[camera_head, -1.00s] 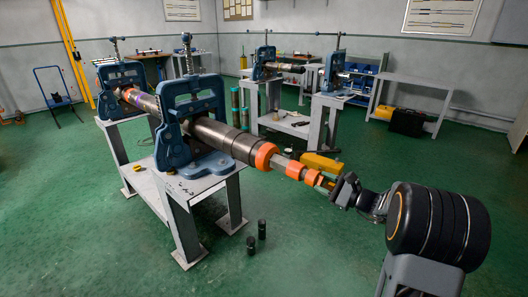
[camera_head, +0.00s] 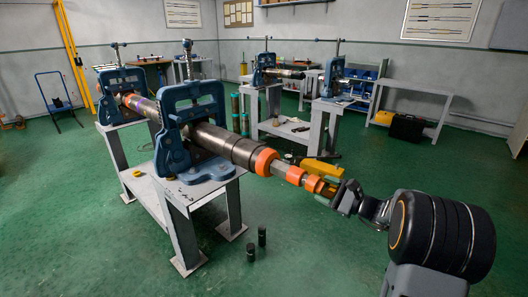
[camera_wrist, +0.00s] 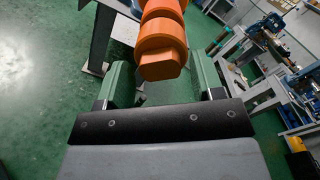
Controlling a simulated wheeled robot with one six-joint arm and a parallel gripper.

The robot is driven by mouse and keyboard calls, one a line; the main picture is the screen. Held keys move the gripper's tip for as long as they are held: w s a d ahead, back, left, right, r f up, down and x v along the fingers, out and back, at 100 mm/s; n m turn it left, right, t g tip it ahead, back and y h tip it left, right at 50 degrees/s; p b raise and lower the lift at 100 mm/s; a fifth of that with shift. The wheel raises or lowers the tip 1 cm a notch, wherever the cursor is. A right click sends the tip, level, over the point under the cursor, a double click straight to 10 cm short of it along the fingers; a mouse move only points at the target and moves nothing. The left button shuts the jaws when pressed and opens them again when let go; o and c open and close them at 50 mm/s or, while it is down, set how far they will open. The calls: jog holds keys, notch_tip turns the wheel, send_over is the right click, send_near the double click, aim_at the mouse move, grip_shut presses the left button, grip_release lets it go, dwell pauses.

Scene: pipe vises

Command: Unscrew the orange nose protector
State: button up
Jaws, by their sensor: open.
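The orange nose protector (camera_head: 314,184) is the stepped cap on the near end of a long grey pipe tool (camera_head: 225,142), which lies level in blue pipe vises. In the wrist view the nose protector (camera_wrist: 160,45) points toward me, with a flat-sided tip. My gripper (camera_head: 330,190) is at this end, in line with the tool. In the wrist view my gripper (camera_wrist: 162,82) is open, with one green jaw on each side of the tip. A gap shows on both sides, so the jaws do not appear to touch it.
The near blue vise (camera_head: 192,125) stands on a grey metal stand (camera_head: 185,215). Another vise bench (camera_head: 318,125) and a yellow object (camera_head: 321,170) are behind the tool.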

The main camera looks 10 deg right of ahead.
jog(key=shift+v, duration=0.85)
jog(key=shift+r, duration=0.1)
